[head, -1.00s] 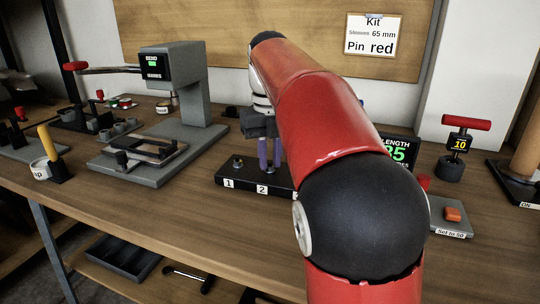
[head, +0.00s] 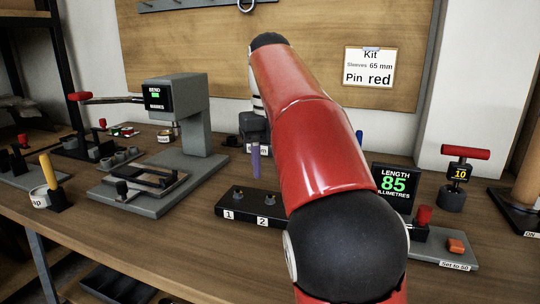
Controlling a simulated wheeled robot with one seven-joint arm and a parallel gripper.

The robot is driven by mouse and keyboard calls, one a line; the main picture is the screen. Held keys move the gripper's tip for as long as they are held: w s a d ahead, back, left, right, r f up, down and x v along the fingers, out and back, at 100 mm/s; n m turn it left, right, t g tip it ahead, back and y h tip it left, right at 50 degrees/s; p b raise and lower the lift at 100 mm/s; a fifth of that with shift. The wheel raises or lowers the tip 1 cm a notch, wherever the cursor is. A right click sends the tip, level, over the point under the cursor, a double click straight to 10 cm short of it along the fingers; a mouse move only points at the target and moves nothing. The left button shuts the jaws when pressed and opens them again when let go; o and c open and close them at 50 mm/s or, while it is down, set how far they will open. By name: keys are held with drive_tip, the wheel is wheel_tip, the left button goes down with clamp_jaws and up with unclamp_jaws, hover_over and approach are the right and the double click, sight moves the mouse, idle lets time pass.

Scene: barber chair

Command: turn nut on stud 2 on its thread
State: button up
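Stud 2 (head: 270,199) stands on the black block (head: 240,215), above the label 2. It is short and dark with a small brassy spot, and the nut cannot be told clearly from the stud. My gripper (head: 256,172) is above and behind the block, apart from stud 2 in the picture. One upright purple piece, which looks like a finger, shows below its dark body. A second finger cannot be made out, so its opening is unclear. Stud 1 (head: 239,197) is to the left. The right part of the block is hidden behind my arm.
The bending machine (head: 178,115) stands to the left, with bare table before the block. Right of my arm are the length display (head: 396,190) reading 85, a device with a red knob and orange button (head: 456,246), and a red-handled tool (head: 458,175).

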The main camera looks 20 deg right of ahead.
drive_tip(key=shift+r, duration=1.15)
